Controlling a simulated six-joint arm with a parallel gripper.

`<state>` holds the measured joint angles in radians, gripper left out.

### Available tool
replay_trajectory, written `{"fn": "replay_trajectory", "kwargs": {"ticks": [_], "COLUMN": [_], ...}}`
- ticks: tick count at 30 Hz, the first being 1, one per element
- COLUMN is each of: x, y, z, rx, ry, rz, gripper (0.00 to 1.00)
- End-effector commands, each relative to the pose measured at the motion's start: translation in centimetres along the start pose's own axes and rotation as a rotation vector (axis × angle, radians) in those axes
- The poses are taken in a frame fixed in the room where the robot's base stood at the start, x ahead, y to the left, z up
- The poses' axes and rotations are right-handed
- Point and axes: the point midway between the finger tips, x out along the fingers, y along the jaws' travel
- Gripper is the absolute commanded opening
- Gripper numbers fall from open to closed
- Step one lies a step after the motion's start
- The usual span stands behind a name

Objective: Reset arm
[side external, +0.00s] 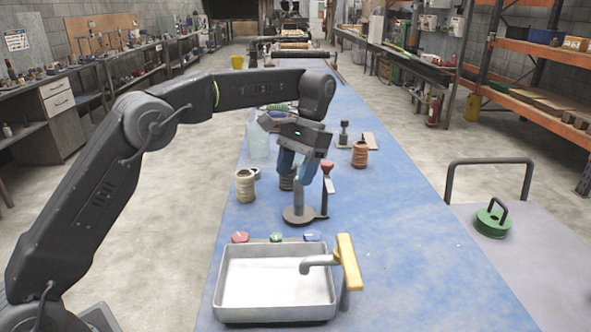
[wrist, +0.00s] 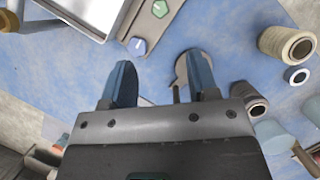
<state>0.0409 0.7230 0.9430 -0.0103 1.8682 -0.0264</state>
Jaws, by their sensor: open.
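My gripper (side external: 297,178) hangs fingers down over the blue table, around the upright post of a grey stand with a round base (side external: 299,215). Its two blue fingers are apart with no object visibly held between them. The wrist view shows the open fingers (wrist: 160,68), with the round stand base (wrist: 182,62) partly hidden behind the right finger. I cannot tell whether a finger touches the post. No mesh tube can be clearly made out.
A metal tray (side external: 275,285) with a yellow-handled tap-like piece (side external: 348,262) stands in front. A beige ribbed spool (side external: 245,186) is left of the stand; an orange-brown one (side external: 359,155) is behind right. A red-topped piece (side external: 328,172) stands close by.

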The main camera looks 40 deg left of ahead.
Motion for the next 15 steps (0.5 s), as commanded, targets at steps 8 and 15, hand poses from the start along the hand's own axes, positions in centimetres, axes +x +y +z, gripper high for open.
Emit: {"fn": "replay_trajectory", "kwargs": {"ticks": [8,15], "x": [-0.1,-2.1], "y": [0.0,-0.4], "z": [0.2,4.6], "rx": [0.0,-0.002], "ry": [0.006,0.133], "rz": [0.0,0.004], "gripper": [0.54,0.54]}}
